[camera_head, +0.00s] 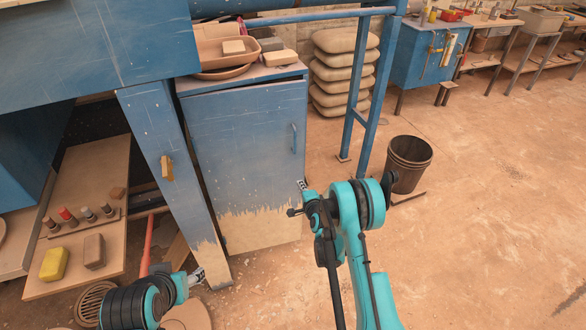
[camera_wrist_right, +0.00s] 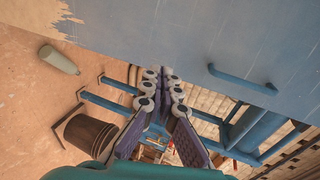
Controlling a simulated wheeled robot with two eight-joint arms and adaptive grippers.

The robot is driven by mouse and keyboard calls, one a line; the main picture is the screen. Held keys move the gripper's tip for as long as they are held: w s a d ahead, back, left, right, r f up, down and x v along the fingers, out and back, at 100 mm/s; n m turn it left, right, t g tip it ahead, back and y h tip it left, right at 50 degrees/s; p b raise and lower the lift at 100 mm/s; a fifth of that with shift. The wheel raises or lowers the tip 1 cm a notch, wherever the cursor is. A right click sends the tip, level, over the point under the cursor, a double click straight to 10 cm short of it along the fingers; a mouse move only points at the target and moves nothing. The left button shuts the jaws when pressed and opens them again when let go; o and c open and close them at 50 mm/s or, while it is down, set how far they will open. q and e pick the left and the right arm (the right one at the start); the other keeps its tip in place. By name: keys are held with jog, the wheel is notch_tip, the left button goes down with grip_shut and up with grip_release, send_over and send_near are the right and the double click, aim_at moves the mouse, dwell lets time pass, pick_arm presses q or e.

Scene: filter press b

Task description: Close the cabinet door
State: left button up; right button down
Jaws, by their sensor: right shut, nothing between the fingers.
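The blue cabinet (camera_head: 243,79) stands left of centre in the head view. Its scratched blue door (camera_head: 245,140), worn bare at the bottom, has a bar handle (camera_head: 294,138) near its right edge. In the wrist view the door (camera_wrist_right: 200,35) and handle (camera_wrist_right: 240,80) fill the upper right. My right gripper (camera_wrist_right: 166,73) is shut and empty, its fingertips close to the door's edge; contact is unclear. My left gripper (camera_head: 197,276) is low at the left, its fingers mostly hidden.
A dark bin (camera_head: 408,163) and a blue frame post (camera_head: 372,95) stand right of the cabinet, with stacked sacks (camera_head: 343,65) behind. Trays (camera_head: 222,50) rest on top. A bench leg (camera_head: 170,170) stands close at the left. The floor at the right is open.

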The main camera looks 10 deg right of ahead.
jog(key=w+p, duration=0.1)
jog(key=b, duration=0.4)
send_near(291, 166)
jog(key=x, duration=0.5)
jog(key=shift+f, duration=0.25)
jog(key=shift+w+a+r+b, duration=0.1)
jog(key=shift+w+b, duration=0.25)
jog(key=shift+w, duration=0.35)
pick_arm(q)
notch_tip(291, 166, down, 3)
jog(key=shift+r, duration=0.1)
